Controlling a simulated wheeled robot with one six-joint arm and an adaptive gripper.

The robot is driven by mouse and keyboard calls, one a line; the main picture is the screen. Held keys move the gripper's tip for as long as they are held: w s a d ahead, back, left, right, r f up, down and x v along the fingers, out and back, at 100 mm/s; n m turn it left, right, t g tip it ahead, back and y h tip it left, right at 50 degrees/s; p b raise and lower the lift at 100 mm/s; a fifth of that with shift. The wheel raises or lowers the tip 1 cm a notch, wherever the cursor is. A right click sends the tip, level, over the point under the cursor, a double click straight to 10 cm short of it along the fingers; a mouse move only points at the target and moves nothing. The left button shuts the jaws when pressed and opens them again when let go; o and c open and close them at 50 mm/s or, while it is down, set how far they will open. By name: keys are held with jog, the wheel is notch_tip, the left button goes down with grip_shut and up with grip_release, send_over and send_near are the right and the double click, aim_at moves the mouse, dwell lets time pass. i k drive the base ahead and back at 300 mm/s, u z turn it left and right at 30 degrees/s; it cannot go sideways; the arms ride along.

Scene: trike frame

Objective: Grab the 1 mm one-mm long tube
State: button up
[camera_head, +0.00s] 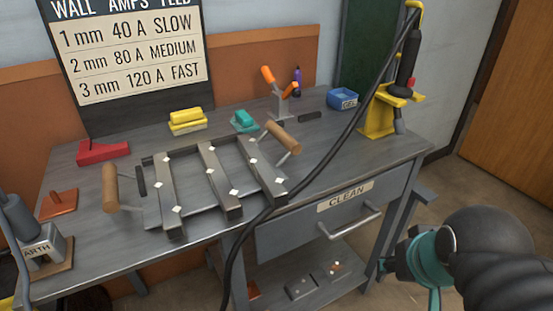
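No tube in view carries a readable 1 mm mark, so I cannot tell which one is the one-mm long tube. Several grey square tubes lie on the bench as a ladder-like frame, with white diamond marks at the joints. They include a left crosspiece (167,192), a middle crosspiece (219,180) and a right crosspiece (262,172). The end of my arm, with my gripper (396,262), is low at the right, in front of the bench and well apart from the frame. Its fingers are not clear, and I see nothing held.
A black cable (325,172) hangs across the front right. A drawer (300,225) is marked CLEAN.

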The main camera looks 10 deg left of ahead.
aim_at(278, 195)
jog(key=z, duration=2.2)
jog(key=k, duration=1.6)
jog(key=u, duration=1.9)
